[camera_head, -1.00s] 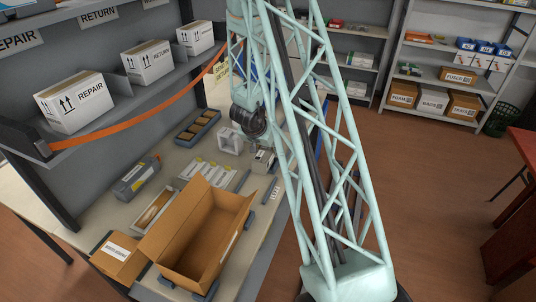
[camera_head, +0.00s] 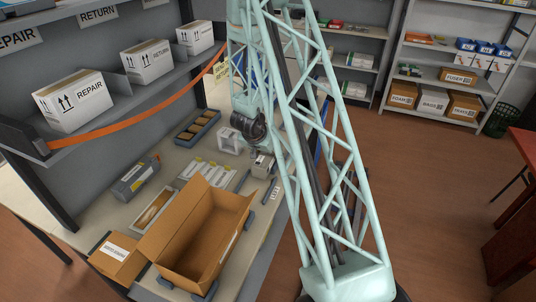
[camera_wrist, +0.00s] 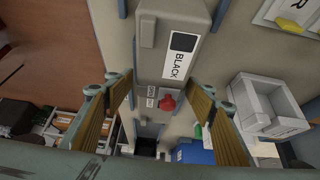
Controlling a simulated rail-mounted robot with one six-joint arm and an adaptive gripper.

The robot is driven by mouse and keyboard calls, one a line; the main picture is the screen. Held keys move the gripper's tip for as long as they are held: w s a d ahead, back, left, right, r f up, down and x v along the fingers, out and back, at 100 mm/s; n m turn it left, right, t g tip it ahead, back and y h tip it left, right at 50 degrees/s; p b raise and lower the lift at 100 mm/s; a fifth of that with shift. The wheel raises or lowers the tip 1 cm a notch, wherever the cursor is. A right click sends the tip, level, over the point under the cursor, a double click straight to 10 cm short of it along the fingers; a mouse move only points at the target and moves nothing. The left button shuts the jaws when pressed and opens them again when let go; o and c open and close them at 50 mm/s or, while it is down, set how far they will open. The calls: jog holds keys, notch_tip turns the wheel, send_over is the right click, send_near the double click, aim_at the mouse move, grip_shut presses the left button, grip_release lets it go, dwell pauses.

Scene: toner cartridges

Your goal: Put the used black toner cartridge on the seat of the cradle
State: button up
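The black toner cartridge (camera_wrist: 165,55) is a grey block with a dark square and a white BLACK label, in the upper middle of the wrist view. In the head view a small grey labelled block (camera_head: 262,165), apparently this cartridge, stands on the bench under my wrist. My gripper (camera_wrist: 161,90) has its two ribbed pads apart, with their tips near the cartridge's lower end. I see no clear grip on it. A red knob (camera_wrist: 167,103) on a pale plate shows between the pads. I cannot tell for certain which part is the cradle.
A white open box (camera_wrist: 265,105) stands right of the pads in the wrist view; it also shows in the head view (camera_head: 230,140). Dark bars (camera_head: 272,192) lie on the bench. A large open carton (camera_head: 200,240) and a grey unit (camera_head: 135,180) occupy the bench nearby.

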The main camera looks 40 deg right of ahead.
jog(key=shift+r, duration=0.1)
dwell(0.3)
jog(key=shift+p+v, duration=1.2)
jog(key=shift+v, duration=4.8)
jog(key=shift+w+a+r, duration=0.1)
